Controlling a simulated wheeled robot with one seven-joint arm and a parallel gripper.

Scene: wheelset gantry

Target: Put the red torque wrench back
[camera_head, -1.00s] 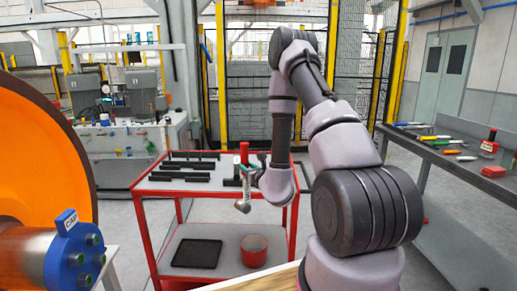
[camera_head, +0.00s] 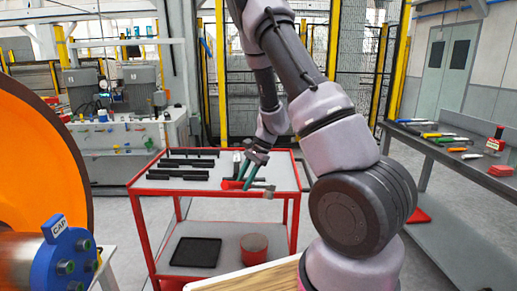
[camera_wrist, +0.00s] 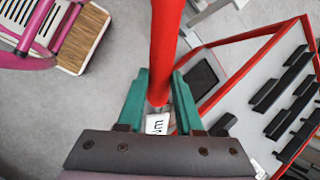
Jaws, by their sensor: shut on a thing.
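The red torque wrench (camera_head: 231,185) is held in my gripper (camera_head: 249,180) over the front right part of the red cart's top (camera_head: 285,171). It lies roughly level across the head view, red handle to the left and grey head to the right. In the wrist view the wrench's red handle (camera_wrist: 164,42) runs up from between the green fingers of my gripper (camera_wrist: 158,96), with a white label near them. The far end of the wrench is hidden behind the gripper body there. Whether the wrench touches the cart top cannot be told.
Several black slotted holders (camera_head: 181,173) stand on the left of the cart top. The lower shelf holds a black tray (camera_head: 196,252) and a red bin (camera_head: 254,247). A grey bench (camera_head: 445,146) with tools is at right. An orange wheel (camera_head: 40,160) is at left.

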